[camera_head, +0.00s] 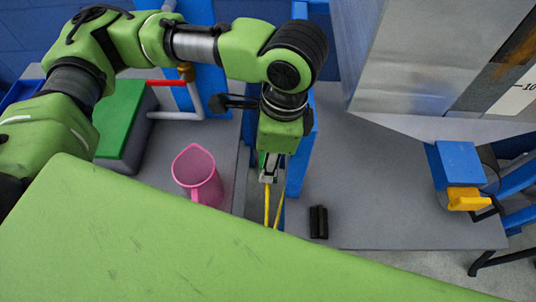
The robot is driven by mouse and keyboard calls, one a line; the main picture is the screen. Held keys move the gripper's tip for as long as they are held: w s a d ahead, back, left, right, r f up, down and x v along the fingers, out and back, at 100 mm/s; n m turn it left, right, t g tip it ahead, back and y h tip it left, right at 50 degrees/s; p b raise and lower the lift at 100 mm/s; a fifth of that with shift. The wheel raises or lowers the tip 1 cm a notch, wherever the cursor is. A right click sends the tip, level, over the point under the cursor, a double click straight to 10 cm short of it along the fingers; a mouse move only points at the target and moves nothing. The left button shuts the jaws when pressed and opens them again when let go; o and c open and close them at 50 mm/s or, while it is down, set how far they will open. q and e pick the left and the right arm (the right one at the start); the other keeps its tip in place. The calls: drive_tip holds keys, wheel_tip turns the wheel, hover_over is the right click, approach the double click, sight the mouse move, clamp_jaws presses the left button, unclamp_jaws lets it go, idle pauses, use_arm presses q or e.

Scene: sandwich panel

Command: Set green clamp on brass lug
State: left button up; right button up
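My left arm comes in from the left and reaches over the middle. Its gripper (268,179) points down above the gap between the grey worktops. Two thin yellow bars show just below its fingertips; I cannot tell whether they are held or lie behind. I cannot make out a separate green clamp; small green parts at the gripper blend with my green arm. A small brass-coloured piece (186,72) sits by the grey pipe beneath my arm, and may be the brass lug. It is partly hidden by the arm. My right gripper is out of view.
A pink jug (198,178) stands left of the gripper. A green-topped box (120,118) is farther left, near a red bar (166,83). A black object (318,222) lies on the right worktop (400,215). A blue-and-yellow device (460,170) is at the right, below a large grey cabinet (425,60).

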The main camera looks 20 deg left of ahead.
use_arm(q)
drive_tip(key=o, duration=1.3)
drive_tip(key=shift+c, duration=0.2)
wheel_tip(320, 180, up, 12)
drive_tip(key=d, duration=0.1)
drive_tip(key=shift+w+d, duration=0.2)
drive_tip(key=shift+f, duration=0.1)
